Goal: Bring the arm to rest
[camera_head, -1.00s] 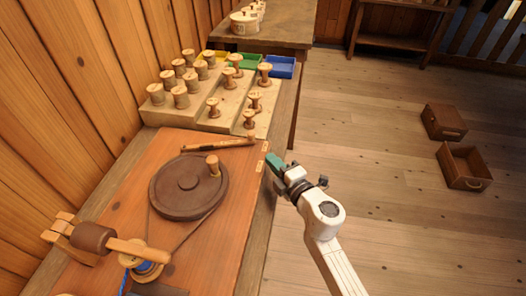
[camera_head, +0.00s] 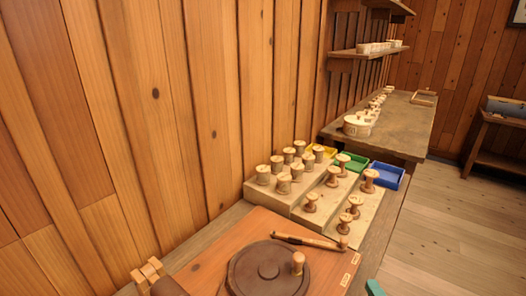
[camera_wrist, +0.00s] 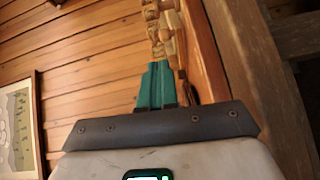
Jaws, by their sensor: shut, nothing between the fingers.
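My gripper's teal fingertips (camera_wrist: 157,85) show in the wrist view, pressed together with nothing between them. In the head view only a small teal part of my gripper (camera_head: 374,288) shows at the bottom edge, right of the orange-brown board (camera_head: 205,268). The rest of my arm is out of the head view. In the wrist view, wooden pieces (camera_wrist: 165,35) appear beyond the fingertips, and I cannot tell exactly what they are.
Stepped wooden blocks (camera_head: 262,199) hold several turned spools (camera_head: 310,203). Yellow, green and blue trays (camera_head: 387,176) stand behind them. A round dark wheel (camera_head: 265,272) with a peg lies on the board. A far table (camera_head: 405,135) holds more pieces. Open floor (camera_head: 440,215) lies right.

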